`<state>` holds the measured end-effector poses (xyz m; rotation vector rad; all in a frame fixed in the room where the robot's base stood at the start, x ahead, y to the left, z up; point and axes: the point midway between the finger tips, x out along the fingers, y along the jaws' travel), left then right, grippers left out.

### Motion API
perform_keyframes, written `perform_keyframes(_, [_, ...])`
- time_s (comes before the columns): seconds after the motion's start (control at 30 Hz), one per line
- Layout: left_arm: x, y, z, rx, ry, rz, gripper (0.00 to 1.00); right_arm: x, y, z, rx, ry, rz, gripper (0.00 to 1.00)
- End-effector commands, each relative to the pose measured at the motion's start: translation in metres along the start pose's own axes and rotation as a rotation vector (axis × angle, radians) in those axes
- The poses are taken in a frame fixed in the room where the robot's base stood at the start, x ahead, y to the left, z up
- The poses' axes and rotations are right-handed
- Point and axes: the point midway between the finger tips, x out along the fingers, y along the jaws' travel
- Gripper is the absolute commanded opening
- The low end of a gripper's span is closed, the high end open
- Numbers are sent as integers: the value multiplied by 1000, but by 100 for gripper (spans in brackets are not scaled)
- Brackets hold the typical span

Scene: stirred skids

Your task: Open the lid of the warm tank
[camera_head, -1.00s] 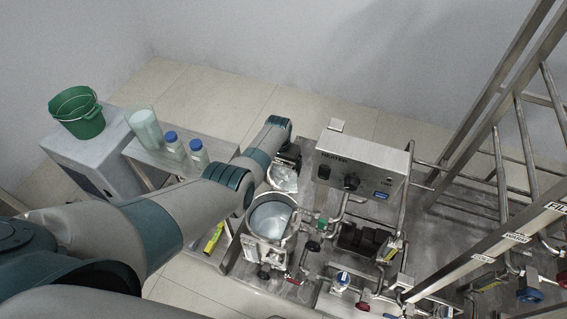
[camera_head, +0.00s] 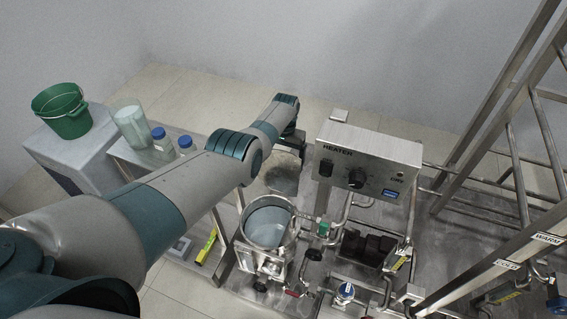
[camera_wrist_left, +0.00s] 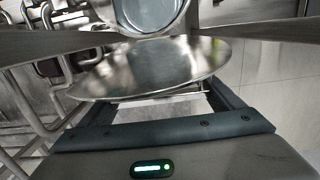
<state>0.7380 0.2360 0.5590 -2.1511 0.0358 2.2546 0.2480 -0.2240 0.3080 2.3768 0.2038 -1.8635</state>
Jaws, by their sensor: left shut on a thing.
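The round steel tank (camera_head: 268,222) beside the heater box stands open, with pale liquid or a pale inner floor showing inside. I cannot read a label on it. Its round metal lid (camera_head: 282,174) is raised behind the opening, on the far side. In the left wrist view the lid (camera_wrist_left: 150,70) is a shiny disc across the middle, with the open tank (camera_wrist_left: 150,12) above it. My left gripper (camera_wrist_left: 160,37) is shut on the lid at its edge. In the head view its fingertips are hidden. My right gripper is not in view.
The heater box (camera_head: 366,165) stands close to the right of the lid. Pipes and valves fill the skid right of the tank. A steel frame (camera_head: 480,150) rises at far right. A green bucket (camera_head: 62,110), a clear jug (camera_head: 131,126) and two blue-capped bottles stand at left.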

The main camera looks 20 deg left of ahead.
Motion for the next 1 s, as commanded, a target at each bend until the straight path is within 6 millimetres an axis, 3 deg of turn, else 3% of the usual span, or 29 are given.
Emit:
perform_keyframes(0.5, [4,1,0,0,-1,2,46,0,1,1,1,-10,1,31])
perform_keyframes(0.53, [3,1,0,0,-1,2,89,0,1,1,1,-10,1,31])
perform_keyframes(0.6, [3,1,0,0,0,2,100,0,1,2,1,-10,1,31])
perform_keyframes(1.0, [-4,0,-1,0,2,0,100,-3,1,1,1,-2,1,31])
